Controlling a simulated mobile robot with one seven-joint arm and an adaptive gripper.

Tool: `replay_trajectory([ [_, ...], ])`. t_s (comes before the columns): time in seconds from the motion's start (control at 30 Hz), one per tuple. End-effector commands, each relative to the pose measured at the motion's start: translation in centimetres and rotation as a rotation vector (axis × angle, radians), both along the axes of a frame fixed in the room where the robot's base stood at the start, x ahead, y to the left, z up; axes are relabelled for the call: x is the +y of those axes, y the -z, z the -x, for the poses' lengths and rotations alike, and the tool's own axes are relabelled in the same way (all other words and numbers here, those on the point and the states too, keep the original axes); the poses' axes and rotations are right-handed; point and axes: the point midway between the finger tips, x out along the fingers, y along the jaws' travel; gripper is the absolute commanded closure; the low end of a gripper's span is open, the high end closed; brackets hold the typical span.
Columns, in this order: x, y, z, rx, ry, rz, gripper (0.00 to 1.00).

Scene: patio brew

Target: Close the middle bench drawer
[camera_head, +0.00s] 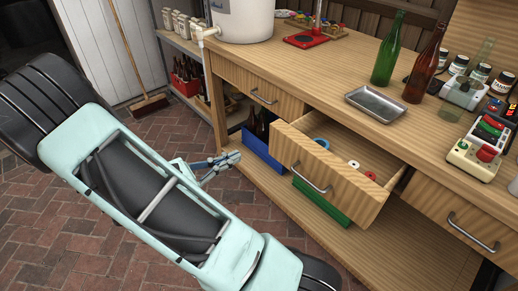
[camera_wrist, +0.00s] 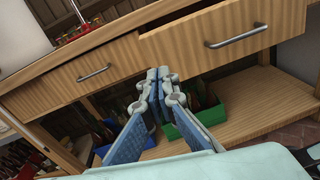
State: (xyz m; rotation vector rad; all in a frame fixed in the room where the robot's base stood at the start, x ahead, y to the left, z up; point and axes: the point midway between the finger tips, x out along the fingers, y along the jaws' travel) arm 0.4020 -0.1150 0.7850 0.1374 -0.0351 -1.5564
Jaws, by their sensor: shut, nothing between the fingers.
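The middle bench drawer (camera_head: 330,172) is pulled well out of the wooden bench in the head view. A blue ring (camera_head: 322,143) and small red and white rings (camera_head: 354,164) lie inside it. Its front (camera_wrist: 215,35) and metal handle (camera_wrist: 236,37) show at the upper right of the wrist view. My gripper (camera_head: 232,157) is shut and empty, to the left of the drawer front and apart from it in the head view. In the wrist view my gripper (camera_wrist: 157,75) has its fingertips together, below and left of the open drawer's front.
The left drawer (camera_head: 255,92) and right drawer (camera_head: 458,217) are shut. A blue crate (camera_head: 262,152) and a green crate (camera_head: 321,203) stand on the lower shelf. Bottles, a metal tray (camera_head: 375,103) and jars stand on the benchtop. A broom (camera_head: 148,103) leans at the back.

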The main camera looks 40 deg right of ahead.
Motion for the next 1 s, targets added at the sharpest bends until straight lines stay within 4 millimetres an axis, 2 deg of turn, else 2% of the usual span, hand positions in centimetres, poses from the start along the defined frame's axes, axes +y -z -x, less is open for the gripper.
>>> replay_trajectory([
  [0.03, 0.5, 1.1, -0.2, 0.035, -0.019, 0.023, 1.0],
  [0.13, 1.2, 2.5, -0.5, 0.077, -0.047, 0.05, 1.0],
  [0.27, 1.6, 3.4, -0.7, 0.105, -0.064, 0.069, 1.0],
  [0.37, 1.0, 3.6, -0.7, 0.109, -0.065, 0.071, 1.0],
  [0.47, -0.4, 3.6, -0.8, 0.109, -0.065, 0.071, 1.0],
  [0.8, -7.6, 3.7, -1.3, 0.108, -0.062, 0.07, 1.0],
  [1.0, -10.7, 3.7, -1.6, 0.107, -0.063, 0.07, 1.0],
])
